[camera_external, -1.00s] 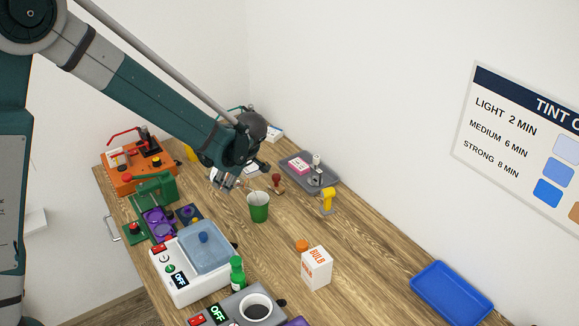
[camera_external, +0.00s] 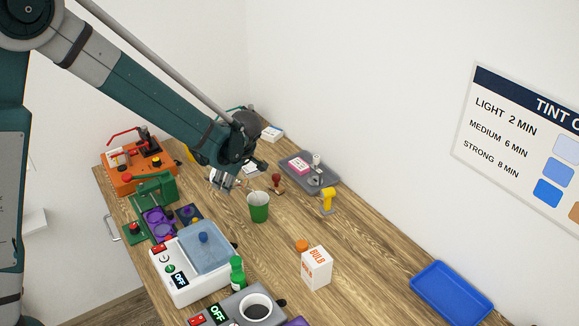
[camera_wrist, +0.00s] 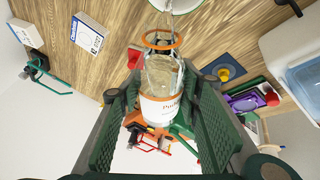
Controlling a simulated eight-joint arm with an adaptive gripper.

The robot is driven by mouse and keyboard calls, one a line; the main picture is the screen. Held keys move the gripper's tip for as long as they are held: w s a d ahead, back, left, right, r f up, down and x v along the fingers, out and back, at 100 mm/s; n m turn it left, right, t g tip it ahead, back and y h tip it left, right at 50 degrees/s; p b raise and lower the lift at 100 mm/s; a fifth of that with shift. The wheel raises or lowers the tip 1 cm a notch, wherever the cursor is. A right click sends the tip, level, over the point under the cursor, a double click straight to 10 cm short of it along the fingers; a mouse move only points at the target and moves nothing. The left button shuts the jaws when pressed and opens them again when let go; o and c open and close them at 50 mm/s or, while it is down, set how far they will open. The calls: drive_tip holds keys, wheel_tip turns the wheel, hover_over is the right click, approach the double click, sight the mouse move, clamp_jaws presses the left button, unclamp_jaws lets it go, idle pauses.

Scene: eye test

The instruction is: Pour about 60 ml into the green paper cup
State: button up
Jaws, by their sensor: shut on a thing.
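The green paper cup (camera_external: 258,210) stands upright on the wooden table, with its pale inside showing, in the external view. My gripper (camera_wrist: 164,95) is shut on a clear bottle (camera_wrist: 163,74) with an orange ring and a white and orange label, seen between the green fingers in the wrist view. The bottle's neck end points to the top of that picture, where the table shows, so it looks tipped downward. In the external view my gripper (camera_external: 222,180) is left of and behind the cup. I cannot make out the liquid level or any stream.
A white machine with a blue lid (camera_external: 205,245) and a green bottle (camera_external: 237,272) are in front of the cup. A BULB box (camera_external: 316,268), a yellow tool (camera_external: 327,200) and a grey tray (camera_external: 300,160) lie to the right. A blue tray (camera_external: 450,292) is at front right.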

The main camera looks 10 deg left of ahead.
drive_tip(key=shift+a+f+h+p, duration=0.2)
drive_tip(key=shift+f+h+p, duration=0.55)
drive_tip(key=shift+h, duration=0.45)
drive_tip(key=shift+f+g, duration=0.2)
drive_tip(key=shift+g, duration=0.1)
drive_tip(key=shift+a+f, duration=0.1)
drive_tip(key=shift+a, duration=0.05)
drive_tip(key=shift+w+f+h, duration=0.1)
drive_tip(key=shift+f+h, duration=0.15)
drive_tip(key=shift+h, duration=0.35)
drive_tip(key=shift+a+f, duration=0.1)
drive_tip(key=shift+a, duration=0.05)
idle(0.5)
